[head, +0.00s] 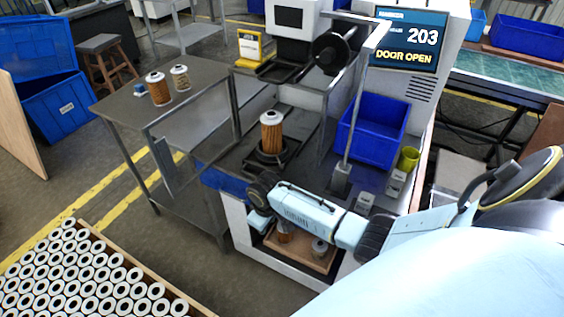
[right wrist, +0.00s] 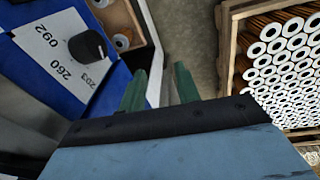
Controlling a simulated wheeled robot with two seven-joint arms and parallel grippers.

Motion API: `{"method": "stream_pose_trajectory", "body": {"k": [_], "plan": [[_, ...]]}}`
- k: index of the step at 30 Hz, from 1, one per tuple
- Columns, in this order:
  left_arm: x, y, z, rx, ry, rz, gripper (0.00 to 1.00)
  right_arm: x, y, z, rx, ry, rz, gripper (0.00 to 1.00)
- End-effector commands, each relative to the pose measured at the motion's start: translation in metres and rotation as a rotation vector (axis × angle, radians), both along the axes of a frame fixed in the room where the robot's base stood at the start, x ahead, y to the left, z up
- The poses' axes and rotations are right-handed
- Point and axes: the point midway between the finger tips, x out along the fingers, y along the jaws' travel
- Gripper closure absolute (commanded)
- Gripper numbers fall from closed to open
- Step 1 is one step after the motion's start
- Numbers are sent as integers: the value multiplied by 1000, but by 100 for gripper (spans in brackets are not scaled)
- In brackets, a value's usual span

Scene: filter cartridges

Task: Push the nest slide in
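The nest slide (head: 268,167) is a dark plate with a round seat on the machine's deck, inside the open door frame. A tan filter cartridge with a grey top (head: 271,132) stands upright on it. My right gripper (head: 259,212) is at the machine's front edge, below and in front of the slide, pointing down. In the right wrist view its two green fingers (right wrist: 159,88) are apart with nothing between them. A black knob (right wrist: 87,46) and a white label sit on a blue panel left of the fingers. My left gripper is out of view.
The machine's screen (head: 408,42) reads "203 DOOR OPEN". A blue bin (head: 373,133) stands right of the door frame (head: 237,110). Two cartridges stand on the side table (head: 205,75). A crate of cartridges (head: 197,305) is at lower left. An open tray (head: 296,252) is below the deck.

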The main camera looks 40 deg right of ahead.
Motion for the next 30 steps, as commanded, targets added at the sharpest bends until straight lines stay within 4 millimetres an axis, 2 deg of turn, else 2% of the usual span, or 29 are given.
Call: {"method": "stream_pose_trajectory", "body": {"k": [3, 15, 21, 30], "plan": [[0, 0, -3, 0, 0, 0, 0, -13, 0, -24, 4, 2, -12, 68], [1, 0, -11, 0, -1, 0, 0, -55, 2, -88, 15, -4, -39, 68], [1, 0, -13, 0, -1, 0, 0, -69, 2, -105, 15, -6, -45, 68], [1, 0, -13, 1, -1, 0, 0, -74, 3, -111, 17, -7, -48, 68]]}}
